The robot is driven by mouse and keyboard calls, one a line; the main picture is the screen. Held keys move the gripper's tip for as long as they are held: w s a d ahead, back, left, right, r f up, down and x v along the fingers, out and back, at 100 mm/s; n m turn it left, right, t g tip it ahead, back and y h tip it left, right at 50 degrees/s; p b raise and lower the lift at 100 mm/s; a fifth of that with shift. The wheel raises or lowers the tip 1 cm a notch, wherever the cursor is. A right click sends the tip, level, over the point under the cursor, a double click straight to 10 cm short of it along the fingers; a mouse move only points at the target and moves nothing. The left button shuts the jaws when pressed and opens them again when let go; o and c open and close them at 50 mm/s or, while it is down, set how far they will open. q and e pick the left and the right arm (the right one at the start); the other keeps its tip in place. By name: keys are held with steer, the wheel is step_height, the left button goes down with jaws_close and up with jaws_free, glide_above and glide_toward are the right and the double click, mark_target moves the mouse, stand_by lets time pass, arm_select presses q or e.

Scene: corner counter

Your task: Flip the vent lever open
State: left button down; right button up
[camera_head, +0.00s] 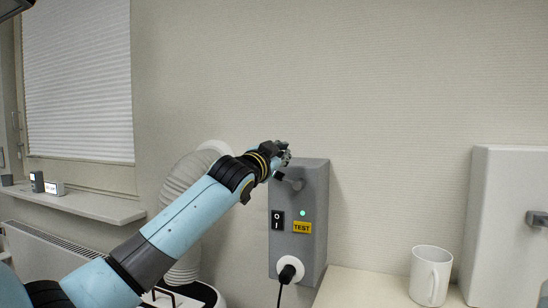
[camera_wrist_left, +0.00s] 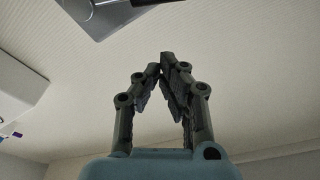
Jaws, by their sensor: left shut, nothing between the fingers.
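A grey wall box (camera_head: 318,190) is mounted on the wall, with a black O/I switch (camera_head: 277,220), a lit green light (camera_head: 303,213) and a yellow TEST label (camera_head: 302,227). A grey lever (camera_head: 293,182) shows near its top, partly hidden by my left gripper. In the left wrist view, the box's edge (camera_wrist_left: 98,18) is at the top, cut off by the frame. My left gripper (camera_head: 285,153) is at the box's upper left corner. It is shut and empty, its fingertips together in the left wrist view (camera_wrist_left: 164,70). Whether it touches the lever cannot be told. My right gripper is out of view.
A black plug (camera_head: 288,273) with a cord sits in a round white socket low on the box. A white mug (camera_head: 430,275) stands on the counter (camera_head: 365,288), beside a white cabinet (camera_head: 505,225). A ribbed white hose (camera_head: 185,188) runs behind my left arm.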

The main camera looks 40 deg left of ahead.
arm_select(q)
steer(key=a+b+v, duration=0.1)
steer(key=v, duration=0.6)
steer(key=shift+b, duration=0.3)
steer(key=shift+d+f, duration=0.1)
steer(key=shift+d, duration=0.1)
